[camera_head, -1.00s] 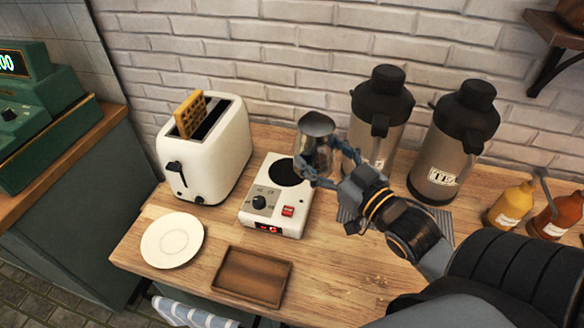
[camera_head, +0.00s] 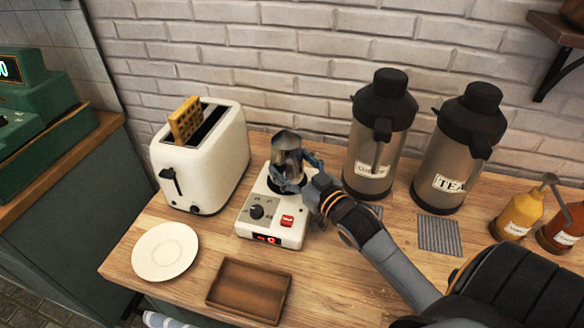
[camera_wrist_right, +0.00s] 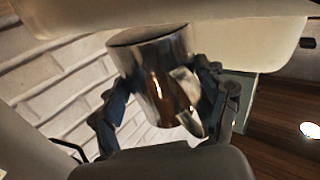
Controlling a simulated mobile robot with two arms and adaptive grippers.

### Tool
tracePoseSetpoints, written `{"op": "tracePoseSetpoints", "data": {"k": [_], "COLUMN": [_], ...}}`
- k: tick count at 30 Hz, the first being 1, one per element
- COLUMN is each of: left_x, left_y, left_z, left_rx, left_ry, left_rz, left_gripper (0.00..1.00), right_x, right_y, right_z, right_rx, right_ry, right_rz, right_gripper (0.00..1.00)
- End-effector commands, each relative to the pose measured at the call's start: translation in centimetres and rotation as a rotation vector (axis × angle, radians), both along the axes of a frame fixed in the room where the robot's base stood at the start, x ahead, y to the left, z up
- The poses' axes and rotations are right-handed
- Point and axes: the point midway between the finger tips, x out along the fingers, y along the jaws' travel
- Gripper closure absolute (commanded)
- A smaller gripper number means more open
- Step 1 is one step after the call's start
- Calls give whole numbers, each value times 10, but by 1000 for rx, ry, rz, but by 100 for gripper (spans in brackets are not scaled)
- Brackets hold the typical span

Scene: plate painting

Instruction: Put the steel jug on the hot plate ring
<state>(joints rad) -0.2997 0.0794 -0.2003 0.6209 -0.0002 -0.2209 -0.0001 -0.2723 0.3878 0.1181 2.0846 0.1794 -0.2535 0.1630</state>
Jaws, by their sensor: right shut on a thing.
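The steel jug (camera_head: 287,158) is upright over the dark round ring (camera_head: 271,183) of the white hot plate (camera_head: 247,225) and hides much of it. I cannot tell whether its base touches the ring. My right gripper (camera_head: 294,181) comes in from the right and is shut on the jug. In the right wrist view, the shiny jug (camera_wrist_right: 155,75) sits between the two fingers of my right gripper (camera_wrist_right: 165,105), its handle towards the palm. My left gripper is not in view.
A white toaster (camera_head: 215,150) with a waffle stands left of the hot plate. Coffee (camera_head: 375,150) and tea (camera_head: 450,155) dispensers stand to the right. A white plate (camera_head: 165,251) and a wooden tray (camera_head: 249,289) lie in front.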

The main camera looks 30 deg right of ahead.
Motion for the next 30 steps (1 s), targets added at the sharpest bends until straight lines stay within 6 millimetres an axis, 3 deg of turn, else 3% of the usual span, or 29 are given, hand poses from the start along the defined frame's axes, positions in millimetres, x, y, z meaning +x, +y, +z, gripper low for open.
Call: {"op": "tracePoseSetpoints", "data": {"k": [4,14,15,18,30], "left_x": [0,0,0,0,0], "left_y": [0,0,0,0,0], "left_z": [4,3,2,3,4], "left_rx": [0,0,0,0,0], "left_ry": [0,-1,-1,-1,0], "left_rz": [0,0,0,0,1], "left_gripper": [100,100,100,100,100], "right_x": [0,0,0,-1,-1], "right_y": [0,0,0,0,0], "right_z": [-11,-14,-16,-16,-13], "right_rx": [-1,-2,-1,-1,-1], "right_ry": [-4,-5,-1,-1,-2], "right_rz": [0,0,0,0,0], "right_gripper": [71,71,24,3,3]}}
